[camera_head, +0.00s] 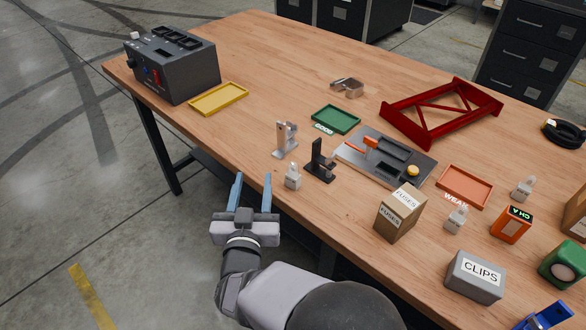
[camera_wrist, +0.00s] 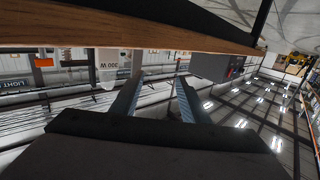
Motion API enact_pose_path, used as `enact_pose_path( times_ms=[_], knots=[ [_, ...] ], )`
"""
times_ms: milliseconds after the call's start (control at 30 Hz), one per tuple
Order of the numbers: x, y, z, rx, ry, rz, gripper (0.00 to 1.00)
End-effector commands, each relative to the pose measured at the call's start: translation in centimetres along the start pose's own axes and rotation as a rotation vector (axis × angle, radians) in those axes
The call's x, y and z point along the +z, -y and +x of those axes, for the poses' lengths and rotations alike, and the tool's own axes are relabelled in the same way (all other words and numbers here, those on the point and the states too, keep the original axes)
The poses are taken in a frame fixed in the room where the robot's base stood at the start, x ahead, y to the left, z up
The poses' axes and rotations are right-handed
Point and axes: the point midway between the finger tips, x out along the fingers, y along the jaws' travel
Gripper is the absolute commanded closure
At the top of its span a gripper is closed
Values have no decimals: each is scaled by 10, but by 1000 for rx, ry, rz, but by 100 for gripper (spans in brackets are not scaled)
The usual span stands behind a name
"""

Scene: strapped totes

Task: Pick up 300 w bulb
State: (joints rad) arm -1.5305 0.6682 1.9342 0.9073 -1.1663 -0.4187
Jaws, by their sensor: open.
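A small pale bulb (camera_head: 293,179) with a squarish base stands near the table's front edge in the head view. In the wrist view, which is upside down, a pale bulb (camera_wrist: 108,66) carries a label reading 300 W, partly behind a finger. My gripper (camera_head: 253,178) is open and empty at the table's front edge, just left of the bulb. Its fingers also show in the wrist view (camera_wrist: 158,78), with the bulb beside them, not between them. Two similar bulbs stand farther right, one near the fuses box (camera_head: 457,218) and one behind it (camera_head: 524,188); their labels are unreadable.
A black stand (camera_head: 319,165) and a metal bracket (camera_head: 286,140) stand close behind the near bulb. A fuses box (camera_head: 400,213) and a clips box (camera_head: 474,277) stand to the right.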

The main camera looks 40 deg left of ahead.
Motion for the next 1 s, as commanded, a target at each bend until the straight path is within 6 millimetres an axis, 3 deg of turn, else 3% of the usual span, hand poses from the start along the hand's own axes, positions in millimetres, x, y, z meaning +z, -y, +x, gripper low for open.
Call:
enact_pose_path(
  times_ms=[100, 300, 500, 1000],
  knots=[
    [-9, -31, -15, 137, -25, 11, 59],
    [-13, -61, -32, 269, -44, 9, 59],
    [-14, -67, -34, 296, -47, 8, 59],
    [-15, -74, -10, 294, -46, 8, 59]
  ],
)
